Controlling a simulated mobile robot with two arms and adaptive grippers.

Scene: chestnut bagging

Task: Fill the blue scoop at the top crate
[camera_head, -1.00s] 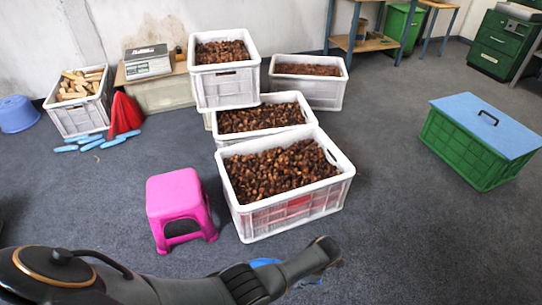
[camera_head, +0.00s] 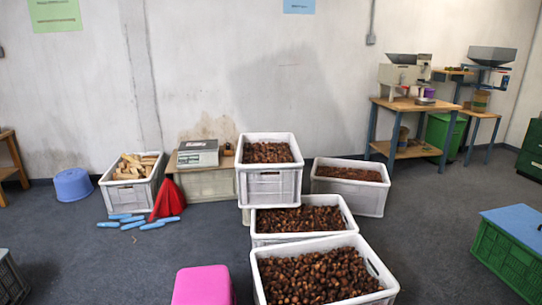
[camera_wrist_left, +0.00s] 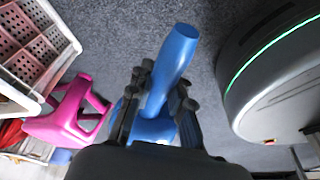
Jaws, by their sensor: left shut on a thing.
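The top crate (camera_head: 262,189) is white, filled with brown chestnuts (camera_head: 268,152), and stands raised behind two other chestnut crates in the head view. The blue scoop (camera_wrist_left: 178,52) is in the left wrist view. My left gripper (camera_wrist_left: 164,90) is shut on it, with dark fingers on both sides. A long blue end points away from the gripper; the part near the palm is partly hidden by the fingers. No chestnuts can be seen in the scoop. The left gripper and scoop are outside the head view. My right gripper is in neither view.
White chestnut crates stand in front (camera_head: 262,266), in the middle (camera_head: 262,239) and right-behind (camera_head: 350,200). A pink stool (camera_head: 203,286) stands left of the front crate. A red cone-shaped thing (camera_head: 167,198) and several blue pieces (camera_head: 127,219) lie left. Floor at right is clear to a green crate (camera_head: 510,258).

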